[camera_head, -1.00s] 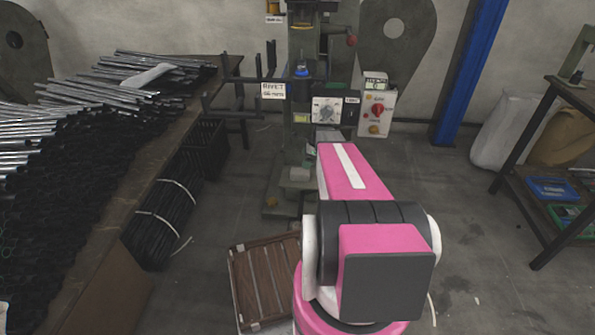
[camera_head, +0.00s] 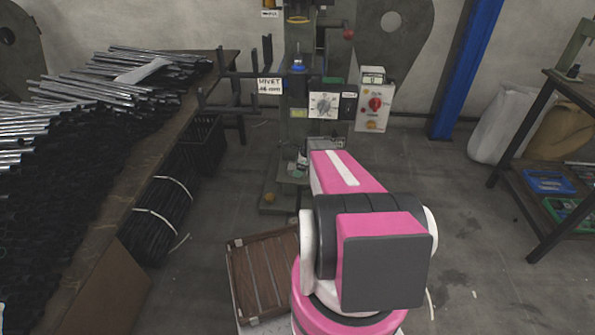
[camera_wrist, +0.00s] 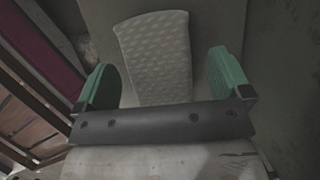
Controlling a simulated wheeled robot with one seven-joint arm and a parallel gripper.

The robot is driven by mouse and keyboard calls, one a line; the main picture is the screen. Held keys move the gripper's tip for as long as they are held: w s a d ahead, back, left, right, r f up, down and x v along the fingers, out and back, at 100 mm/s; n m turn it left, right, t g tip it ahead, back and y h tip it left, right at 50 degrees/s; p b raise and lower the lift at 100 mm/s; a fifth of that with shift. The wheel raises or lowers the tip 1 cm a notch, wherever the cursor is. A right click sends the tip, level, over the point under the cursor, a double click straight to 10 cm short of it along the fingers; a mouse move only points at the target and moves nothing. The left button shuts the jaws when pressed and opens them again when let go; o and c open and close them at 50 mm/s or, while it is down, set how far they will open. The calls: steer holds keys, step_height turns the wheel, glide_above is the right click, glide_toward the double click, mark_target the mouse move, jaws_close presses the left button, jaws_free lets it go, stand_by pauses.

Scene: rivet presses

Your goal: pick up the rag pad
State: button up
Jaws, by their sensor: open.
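A pale grey pad with a dotted texture, which looks like the rag pad (camera_wrist: 155,45), shows in the wrist view. It lies flat on a dark grey surface. My gripper (camera_wrist: 163,66) is open, with its two green fingers on either side of the pad's near part in the picture. Whether the fingers touch the pad or hover above it cannot be told. The near end of the pad is hidden behind the gripper's dark crossbar. In the head view my arm hides the gripper, and I cannot make out the pad clearly.
A rivet press (camera_head: 298,115) stands ahead with a control box (camera_head: 374,100) beside it. A slatted wooden crate (camera_head: 262,275) is left of my arm. A table edge (camera_head: 150,155) with metal tubes is at left, a shelf (camera_head: 560,215) at right. The floor between is mostly open.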

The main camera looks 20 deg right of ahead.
mark_target(294, 166)
steer(key=shift+w+a+f, duration=0.1)
steer(key=shift+a+f, duration=0.1)
steer(key=shift+f, duration=0.4)
steer(key=c, duration=1)
steer(key=shift+r, duration=0.9)
step_height(294, 166, up, 3)
steer(key=shift+f, duration=0.1)
steer(key=s+a+r, duration=0.1)
steer(key=s+r, duration=0.1)
steer(key=s, duration=0.1)
steer(key=s+a+r, duration=0.1)
steer(key=s+r, duration=0.1)
steer(key=s, duration=0.2)
steer(key=s+a+r, duration=0.1)
steer(key=s+r, duration=0.1)
steer(key=s, duration=0.2)
steer(key=shift+s+a+r, duration=0.1)
steer(key=shift+a+r, duration=0.15)
